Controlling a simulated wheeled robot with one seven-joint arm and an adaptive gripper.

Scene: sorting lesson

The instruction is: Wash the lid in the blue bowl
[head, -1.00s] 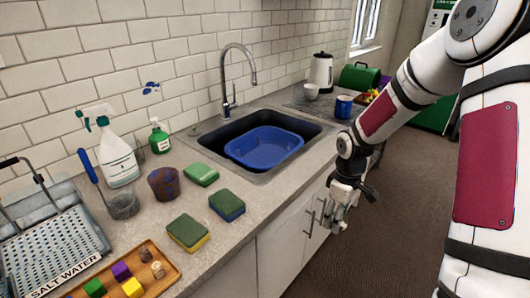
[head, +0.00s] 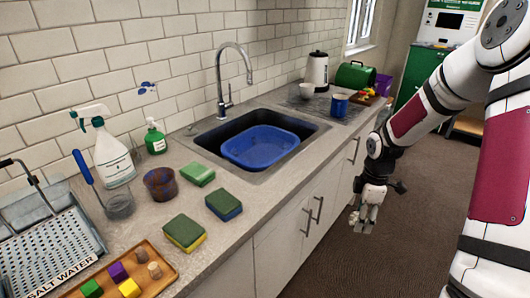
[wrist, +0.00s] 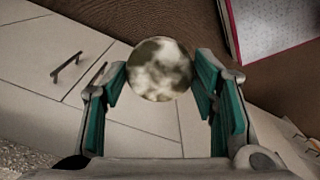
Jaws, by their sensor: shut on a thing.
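The lid (wrist: 160,69) is a round disc with mottled whitish and brown patches, held between the teal-padded fingers of my gripper (wrist: 161,88) in the wrist view. In the head view my gripper (head: 366,217) hangs over the floor, in front of the cabinets and to the right of the sink. The lid is too small to make out clearly there. The blue bowl (head: 258,150) sits inside the dark sink (head: 313,131), apart from my gripper.
A tap (head: 222,80) arches behind the bowl. Sponges (head: 185,231), a brown cup (head: 160,184) and spray bottles (head: 113,155) stand left of the sink. A blue mug (head: 340,105) stands to its right. Cabinet handles (head: 318,210) stick out below the counter.

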